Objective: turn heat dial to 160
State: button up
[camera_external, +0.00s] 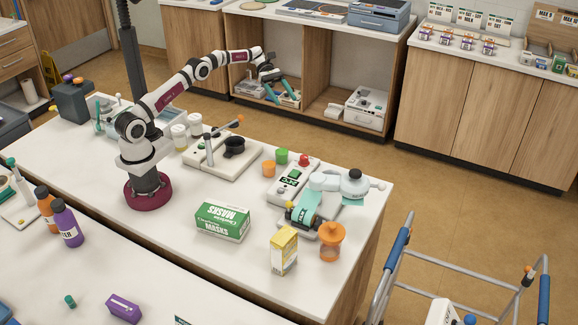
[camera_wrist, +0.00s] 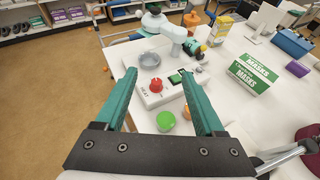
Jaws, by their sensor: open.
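The heat dial appears to be the red knob (camera_wrist: 155,86) on a white base unit with a green display (camera_wrist: 175,78). In the external view the red knob (camera_external: 304,160) is at the back end of that unit (camera_external: 292,184), near the table's far edge. The dial's pointer and scale are too small to read. My gripper (camera_external: 283,96) is open and empty, raised beyond the table's far edge and apart from the dial. In the wrist view the dial shows between my two teal fingers (camera_wrist: 158,76), farther away than they are.
A green-lidded jar (camera_external: 281,156) and an orange-lidded jar (camera_external: 268,168) stand beside the unit. A stand mixer-like device (camera_external: 350,183), an orange-topped jar (camera_external: 331,242), a yellow box (camera_external: 284,250) and a green masks box (camera_external: 222,221) are nearby. A hotplate with a black bowl (camera_external: 234,146) stands left.

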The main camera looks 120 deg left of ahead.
notch_tip(320, 180, up, 5)
jog(key=w+d+f+m+g, duration=0.2)
jog(key=d+f+m+g, duration=0.2)
jog(key=d+f+g, duration=0.15)
jog(key=s+d+f+m+g+y, duration=0.45)
jog(key=s+m+g+y, duration=0.2)
jog(key=m+g, duration=0.3)
notch_tip(320, 180, up, 9)
jog(key=w+m+t+y, duration=0.1)
jog(key=m+y, duration=1.1)
jog(key=m, duration=1)
jog(key=w+d+r+m+t, duration=0.2)
jog(key=w+d+m+t, duration=0.6)
jog(key=m, duration=0.8)
jog(key=m+t, duration=0.2)
jog(key=m, duration=0.1)
send_near(304, 156)
jog(key=shift+n, duration=0.25)
jog(key=x, duration=1)
jog(key=shift+w+f, duration=0.1)
jog(key=shift+f, duration=0.25)
